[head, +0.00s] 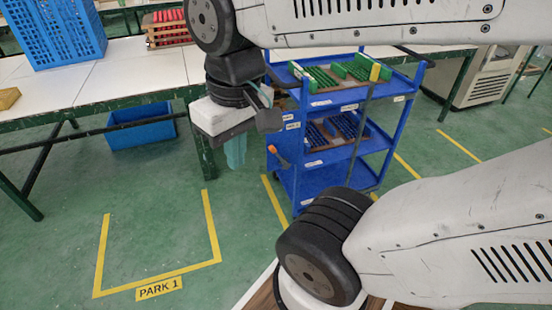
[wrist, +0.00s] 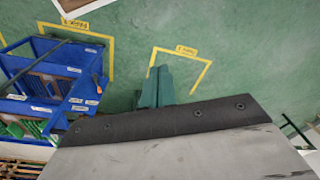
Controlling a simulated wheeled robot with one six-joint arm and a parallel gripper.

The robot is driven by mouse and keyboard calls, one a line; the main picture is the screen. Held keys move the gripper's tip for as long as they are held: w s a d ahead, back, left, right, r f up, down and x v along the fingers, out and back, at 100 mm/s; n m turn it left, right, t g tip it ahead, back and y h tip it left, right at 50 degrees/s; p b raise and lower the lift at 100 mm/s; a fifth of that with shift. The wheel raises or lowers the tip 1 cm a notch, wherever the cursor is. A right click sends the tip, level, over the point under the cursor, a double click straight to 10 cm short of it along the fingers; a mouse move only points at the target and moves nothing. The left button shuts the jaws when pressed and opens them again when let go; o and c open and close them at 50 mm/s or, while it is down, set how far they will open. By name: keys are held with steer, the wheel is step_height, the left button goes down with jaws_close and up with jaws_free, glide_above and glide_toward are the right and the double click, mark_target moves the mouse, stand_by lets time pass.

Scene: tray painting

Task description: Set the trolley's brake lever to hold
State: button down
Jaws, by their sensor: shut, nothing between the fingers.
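The blue trolley (head: 318,180) stands right of centre in the head view and at the left in the wrist view (wrist: 45,50). Its orange brake lever (head: 279,157) is on the near left corner post, tilted; it shows small in the wrist view (wrist: 98,82). Small white labels (head: 291,121) sit above it, too small to read. My gripper (head: 235,152), with teal fingers, points down to the left of the lever, apart from it. In the wrist view the fingers (wrist: 157,88) are together and empty over green floor.
A white bench (head: 95,75) with a blue crate (head: 55,30) is at the left, a blue bin (head: 142,130) beneath. The yellow-marked PARK 1 bay (head: 158,288) is empty.

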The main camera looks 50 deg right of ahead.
steer(key=w+f+m+g+y, duration=0.1)
steer(key=w+f+m+y, duration=0.25)
steer(key=w+m, duration=0.25)
steer(key=w+f+m+y, duration=0.2)
steer(key=w+m+y, duration=0.3)
steer(key=m, duration=0.1)
steer(key=w+d+f+m+t+y, duration=0.3)
steer(key=w+d+f+m+t, duration=0.4)
steer(key=w+d+f+m, duration=0.55)
steer(key=d+f+m+t+h, duration=0.4)
steer(key=d+f+m+t, duration=0.25)
steer(key=d+m, duration=0.45)
steer(key=s+d+f+m+h, duration=0.4)
steer(key=d+f+m, duration=0.2)
steer(key=f, duration=0.3)
steer(key=s+d+f+m+t+h, duration=0.1)
steer(key=s+d+f+m+h, duration=0.3)
steer(key=d+f+m+h, duration=0.1)
step_height(320, 180, down, 4)
steer(key=shift+s+d+r+m, duration=0.1)
steer(key=shift+s+d+m, duration=0.15)
steer(key=shift+d+m, duration=0.75)
steer(key=shift+w+a+m+t, duration=0.1)
steer(key=shift+a+m+t, duration=0.15)
steer(key=shift+a, duration=0.05)
